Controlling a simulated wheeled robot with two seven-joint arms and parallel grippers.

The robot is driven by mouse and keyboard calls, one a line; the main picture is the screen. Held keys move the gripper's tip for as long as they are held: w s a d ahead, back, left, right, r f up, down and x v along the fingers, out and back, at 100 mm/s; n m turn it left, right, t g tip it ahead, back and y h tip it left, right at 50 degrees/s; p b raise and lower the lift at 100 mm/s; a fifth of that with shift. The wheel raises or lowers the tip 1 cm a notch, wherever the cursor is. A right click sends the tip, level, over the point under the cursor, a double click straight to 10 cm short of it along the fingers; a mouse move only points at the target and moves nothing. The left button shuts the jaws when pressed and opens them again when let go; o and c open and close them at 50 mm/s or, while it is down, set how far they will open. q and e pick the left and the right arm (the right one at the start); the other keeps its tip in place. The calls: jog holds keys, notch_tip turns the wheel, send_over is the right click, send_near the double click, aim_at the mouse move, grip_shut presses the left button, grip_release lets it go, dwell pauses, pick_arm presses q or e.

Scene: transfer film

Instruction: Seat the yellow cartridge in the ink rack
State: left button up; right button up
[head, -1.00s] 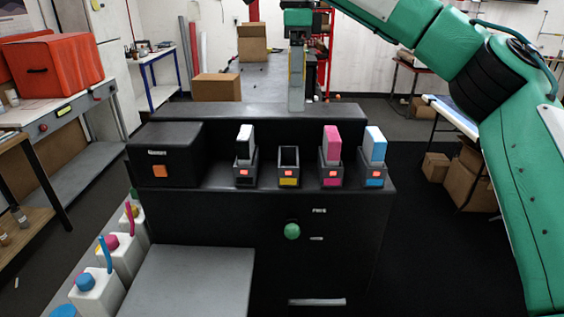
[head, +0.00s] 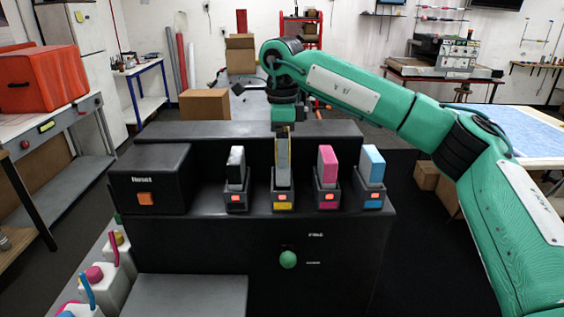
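The ink rack is a row of dark cups on a black machine. The yellow-labelled cup (head: 283,200) is second from the left. My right gripper (head: 283,180) points straight down at this cup, its tips at the cup's rim. It appears shut on the yellow cartridge (head: 290,158), of which only a thin yellowish edge shows beside the grey finger. The finger hides the rest, and how deep the cartridge sits cannot be seen. My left gripper is not in view.
A white-and-black cartridge (head: 236,166) stands in the cup to the left. A magenta cartridge (head: 327,163) and a cyan cartridge (head: 372,164) stand to the right. A black box with an orange button (head: 145,198) is at the left. A green knob (head: 288,260) is on the front.

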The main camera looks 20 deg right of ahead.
aim_at(283, 176)
jog(key=shift+f, duration=0.55)
notch_tip(283, 176, down, 3)
jog(key=shift+f+p, duration=0.15)
jog(key=shift+p, duration=0.45)
jog(key=shift+f, duration=0.35)
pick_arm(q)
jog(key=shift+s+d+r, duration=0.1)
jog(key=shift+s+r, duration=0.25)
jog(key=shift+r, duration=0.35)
pick_arm(e)
jog(key=shift+f, duration=0.1)
jog(key=shift+f, duration=0.15)
jog(key=o, duration=0.9)
jog(key=shift+c, duration=0.2)
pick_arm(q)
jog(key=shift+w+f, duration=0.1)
